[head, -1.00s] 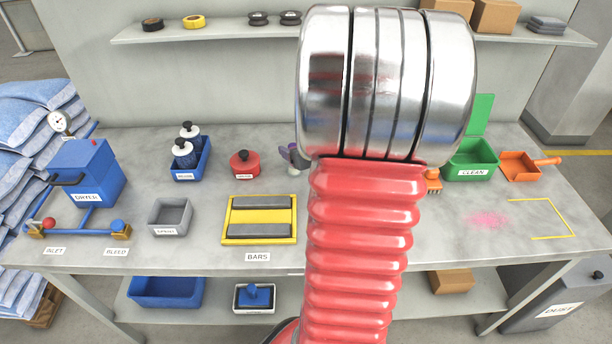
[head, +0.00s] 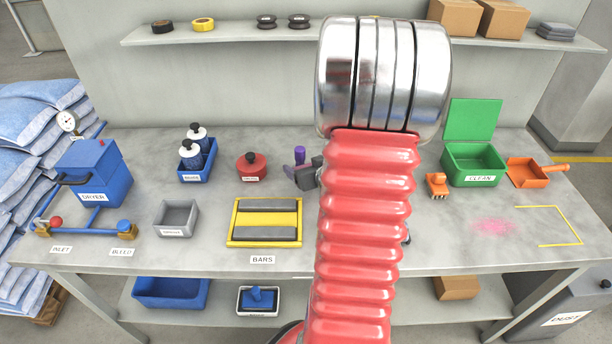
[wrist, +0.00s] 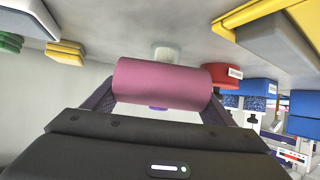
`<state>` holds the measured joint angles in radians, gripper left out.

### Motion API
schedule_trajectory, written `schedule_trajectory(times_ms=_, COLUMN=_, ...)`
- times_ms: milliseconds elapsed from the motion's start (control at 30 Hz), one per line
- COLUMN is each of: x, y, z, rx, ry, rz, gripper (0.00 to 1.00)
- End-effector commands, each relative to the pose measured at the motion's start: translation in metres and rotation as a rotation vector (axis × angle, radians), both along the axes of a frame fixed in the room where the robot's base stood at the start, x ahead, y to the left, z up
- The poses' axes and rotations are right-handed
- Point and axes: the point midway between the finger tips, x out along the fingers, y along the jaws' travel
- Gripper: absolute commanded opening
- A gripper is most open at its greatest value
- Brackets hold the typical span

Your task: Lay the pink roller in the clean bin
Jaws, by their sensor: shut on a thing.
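The pink roller (wrist: 163,84) lies crosswise between the fingers of my gripper (wrist: 160,95) in the wrist view, and the gripper is shut on it. In the head view my gripper (head: 304,177) shows in part just left of my red arm, over the back middle of the bench; the arm hides the rest, and I cannot make out the roller there. The clean bin (head: 475,180) is green, labelled CLEAN, with its lid standing open. It sits at the back right of the bench, well to the right of my gripper.
A purple-topped thing (head: 299,154) stands just behind my gripper. An orange brush (head: 437,185) is left of the bin and an orange dustpan (head: 525,173) right of it. A red pot (head: 251,168) and yellow bar tray (head: 265,222) lie left. The front right is mostly clear, with pink powder (head: 492,227).

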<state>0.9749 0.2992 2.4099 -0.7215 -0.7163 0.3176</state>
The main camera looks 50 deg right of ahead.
Motion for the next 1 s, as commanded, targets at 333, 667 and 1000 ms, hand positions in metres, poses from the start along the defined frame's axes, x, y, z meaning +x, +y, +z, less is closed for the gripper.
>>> schedule_trajectory(times_ms=333, x=0.001, y=0.0, z=-0.008, rx=0.002, ry=0.0, rz=0.0, gripper=0.47)
schedule_trajectory(times_ms=667, x=0.001, y=0.001, z=-0.039, rx=0.0, ry=0.0, rz=0.001, gripper=0.47)
schedule_trajectory(times_ms=1000, x=0.001, y=0.001, z=-0.041, rx=-0.002, ry=0.0, rz=0.002, gripper=0.47)
